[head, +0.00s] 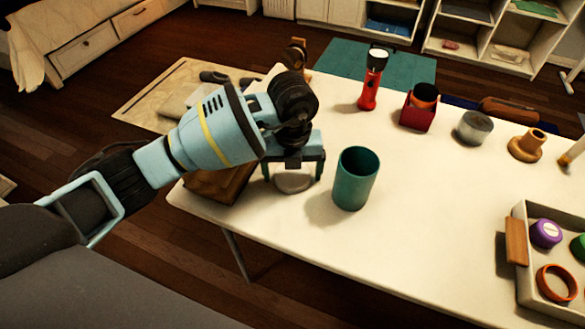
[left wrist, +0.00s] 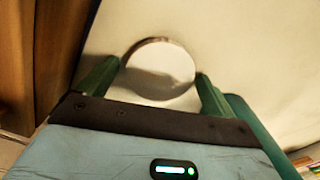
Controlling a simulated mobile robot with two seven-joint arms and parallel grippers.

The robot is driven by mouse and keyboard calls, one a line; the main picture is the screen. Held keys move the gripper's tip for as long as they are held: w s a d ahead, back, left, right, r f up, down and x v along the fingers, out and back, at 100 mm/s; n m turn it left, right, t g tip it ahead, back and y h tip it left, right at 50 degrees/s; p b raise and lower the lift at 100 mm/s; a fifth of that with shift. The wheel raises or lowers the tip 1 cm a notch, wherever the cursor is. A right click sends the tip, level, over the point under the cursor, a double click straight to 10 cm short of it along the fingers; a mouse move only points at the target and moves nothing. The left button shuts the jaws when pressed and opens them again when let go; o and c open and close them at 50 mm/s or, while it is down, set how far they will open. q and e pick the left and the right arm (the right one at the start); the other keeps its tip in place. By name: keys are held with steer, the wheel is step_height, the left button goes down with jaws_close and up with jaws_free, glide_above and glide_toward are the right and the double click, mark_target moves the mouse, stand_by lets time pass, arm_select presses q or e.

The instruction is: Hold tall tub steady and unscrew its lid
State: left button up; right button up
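A tall teal tub (head: 355,180) stands upright on the white table, its top open and dark inside. A pale grey round disc (head: 293,181), which looks like a lid, lies on the table just left of the tub. My left gripper (head: 293,178) points down over the disc with its fingers spread on either side. In the left wrist view the disc (left wrist: 160,68) shows between the green fingertips, with small gaps at both sides. A teal edge, likely the tub (left wrist: 262,135), shows at the right there. My right gripper is not in view.
A brown box (head: 217,186) is at the table's left edge, partly behind my arm. A red flashlight (head: 370,85), red box (head: 419,112), grey jar (head: 474,127) and wooden piece (head: 526,146) stand farther back. A tray (head: 520,265) is at right. The front middle is clear.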

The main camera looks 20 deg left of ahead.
mark_target(293, 174)
arm_select(q)
step_height(293, 174, up, 12)
steer(key=p, duration=0.1)
steer(key=shift+r, duration=0.15)
stand_by(0.5)
